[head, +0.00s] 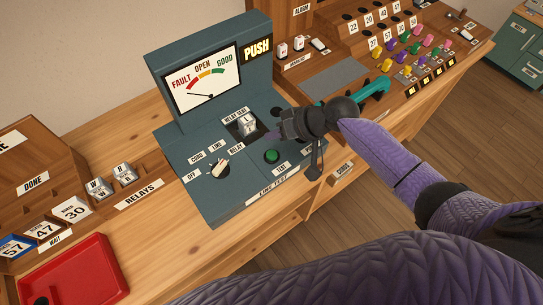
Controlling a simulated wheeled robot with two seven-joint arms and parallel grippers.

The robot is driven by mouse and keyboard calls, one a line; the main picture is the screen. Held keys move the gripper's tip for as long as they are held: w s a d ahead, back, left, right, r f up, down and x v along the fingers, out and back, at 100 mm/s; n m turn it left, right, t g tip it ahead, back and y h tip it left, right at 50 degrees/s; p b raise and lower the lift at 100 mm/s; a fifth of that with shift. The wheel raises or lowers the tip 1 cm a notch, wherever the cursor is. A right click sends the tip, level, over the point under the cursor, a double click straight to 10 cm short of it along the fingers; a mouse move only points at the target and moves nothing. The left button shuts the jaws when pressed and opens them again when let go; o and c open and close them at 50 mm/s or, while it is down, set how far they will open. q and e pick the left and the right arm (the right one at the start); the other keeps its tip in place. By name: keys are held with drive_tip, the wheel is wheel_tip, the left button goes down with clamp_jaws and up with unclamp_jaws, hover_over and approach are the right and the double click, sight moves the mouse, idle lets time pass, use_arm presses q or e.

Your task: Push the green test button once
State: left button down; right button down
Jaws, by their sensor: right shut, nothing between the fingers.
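The green test button (271,156) is on the sloping top of the dark teal tester (200,155), above a TEST label, and is uncovered. My right gripper (273,137) is shut and empty. Its fingertips appear just behind the button in the picture, with a small gap; their height above the panel is hard to judge. The tester's meter (203,80) has its needle pointing left, below the FAULT mark. My left gripper is not in view.
A white relay (246,124) sits in the relay slot close to my right gripper. A selector knob (219,170) points towards RELAY. A teal handset (374,90) lies right of the tester. A red tray (75,275) and a relay rack (130,185) are at the left.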

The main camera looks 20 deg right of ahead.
sight(274, 156)
wheel_tip(274, 156, down, 5)
drive_tip(key=b, duration=0.3)
drive_tip(key=shift+r, duration=0.2)
drive_tip(key=shift+f+b, duration=0.5)
drive_tip(key=shift+r, duration=0.1)
idle(0.7)
idle(0.4)
drive_tip(key=shift+f, duration=0.45)
